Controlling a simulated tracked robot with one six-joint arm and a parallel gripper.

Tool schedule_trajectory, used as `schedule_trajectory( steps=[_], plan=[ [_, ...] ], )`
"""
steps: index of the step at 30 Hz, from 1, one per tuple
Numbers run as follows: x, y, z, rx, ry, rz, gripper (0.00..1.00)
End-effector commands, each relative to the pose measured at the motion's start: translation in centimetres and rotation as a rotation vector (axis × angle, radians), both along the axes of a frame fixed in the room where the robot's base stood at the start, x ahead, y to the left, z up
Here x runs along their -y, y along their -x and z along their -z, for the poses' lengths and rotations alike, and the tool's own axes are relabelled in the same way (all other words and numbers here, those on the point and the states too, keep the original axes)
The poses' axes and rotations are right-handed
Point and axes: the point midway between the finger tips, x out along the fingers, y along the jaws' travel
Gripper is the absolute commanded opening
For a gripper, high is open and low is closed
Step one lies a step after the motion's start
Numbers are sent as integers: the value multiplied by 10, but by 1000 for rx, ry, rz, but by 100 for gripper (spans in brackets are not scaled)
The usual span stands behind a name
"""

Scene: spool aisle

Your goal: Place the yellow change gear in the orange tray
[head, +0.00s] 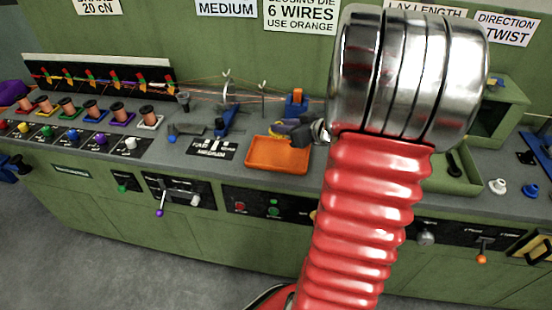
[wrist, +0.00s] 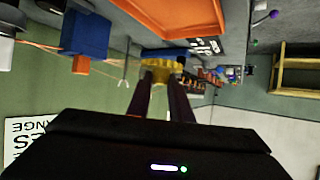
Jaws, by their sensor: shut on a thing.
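My gripper (wrist: 163,76) is shut on the yellow change gear (wrist: 158,80), which shows between the fingertips in the wrist view. In the head view the gear (head: 279,129) is a small yellow patch beside my gripper (head: 296,132), partly hidden by the fingers. The orange tray (head: 277,155) lies on the bench just in front of and below the gear in the head view. It also shows at the top of the wrist view (wrist: 185,14), cut off by the frame edge. The gear appears apart from the tray, beyond its rear edge.
A blue block with an orange part (head: 297,102) stands behind my gripper. A blue stand (head: 226,120) is left of the tray, by a black label plate (head: 211,149). Copper spools (head: 118,113) line the left. A green tray (head: 455,180) is right of my arm.

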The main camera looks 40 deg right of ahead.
Motion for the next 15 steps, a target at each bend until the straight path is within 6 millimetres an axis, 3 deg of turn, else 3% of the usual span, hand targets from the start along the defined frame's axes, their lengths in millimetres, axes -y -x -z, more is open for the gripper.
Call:
schedule_trajectory(
  steps=[7,15],
  plan=[
    [0,0,9,-1,-3,-1,0],
    [-1,0,46,-1,-4,0,0]
  ],
)
